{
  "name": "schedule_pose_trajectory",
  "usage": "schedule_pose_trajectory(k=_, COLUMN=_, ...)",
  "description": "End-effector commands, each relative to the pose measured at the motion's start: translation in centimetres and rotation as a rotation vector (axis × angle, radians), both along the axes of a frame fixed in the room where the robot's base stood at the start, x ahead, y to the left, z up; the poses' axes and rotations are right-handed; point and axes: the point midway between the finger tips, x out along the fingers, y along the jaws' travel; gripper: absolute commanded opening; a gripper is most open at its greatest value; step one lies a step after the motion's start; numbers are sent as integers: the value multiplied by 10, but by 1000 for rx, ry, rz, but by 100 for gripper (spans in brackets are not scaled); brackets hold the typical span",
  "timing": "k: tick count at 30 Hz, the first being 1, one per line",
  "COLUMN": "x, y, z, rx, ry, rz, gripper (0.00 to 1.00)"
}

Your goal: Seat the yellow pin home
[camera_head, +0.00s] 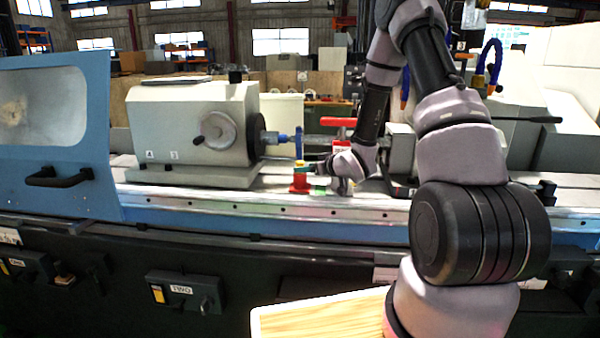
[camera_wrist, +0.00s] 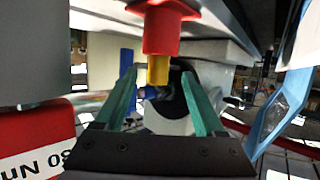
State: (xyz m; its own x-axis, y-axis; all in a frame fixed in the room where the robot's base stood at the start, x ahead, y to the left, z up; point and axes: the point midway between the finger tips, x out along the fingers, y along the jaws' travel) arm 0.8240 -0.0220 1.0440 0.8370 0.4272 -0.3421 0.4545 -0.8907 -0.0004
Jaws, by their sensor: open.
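The yellow pin (camera_head: 301,168) stands upright in a red holder (camera_head: 300,183) on the machine's bed. In the wrist view the yellow pin (camera_wrist: 158,69) shows as a short stub out of the red holder (camera_wrist: 166,30). The holder hides the rest of it, so I cannot tell how deep it sits. My gripper (camera_head: 313,178) is just right of the pin and holder. In the wrist view its two green fingers are apart, one on each side of the pin, with visible gaps; my gripper (camera_wrist: 159,80) holds nothing.
The grey headstock (camera_head: 195,130) stands left of the pin, with a blue clamp piece (camera_head: 270,138) on its spindle. A red labelled block (camera_wrist: 35,140) is close at the lower left of the wrist view. A blue door (camera_head: 55,140) is at far left. Bed space left of the holder is clear.

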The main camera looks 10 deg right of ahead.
Motion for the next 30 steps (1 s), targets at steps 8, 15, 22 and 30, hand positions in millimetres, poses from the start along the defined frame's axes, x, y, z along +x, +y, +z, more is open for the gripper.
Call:
schedule_pose_trajectory(k=8, x=27, y=12, z=-12, rx=0, ry=0, rz=0, gripper=71)
schedule_pose_trajectory(k=15, x=27, y=12, z=-11, rx=-1, ry=1, rz=-1, gripper=64)
schedule_pose_trajectory(k=22, x=27, y=12, z=-11, rx=-1, ry=1, rz=-1, gripper=0)
schedule_pose_trajectory(k=30, x=27, y=12, z=-10, rx=-1, ry=-1, rz=-1, gripper=0)
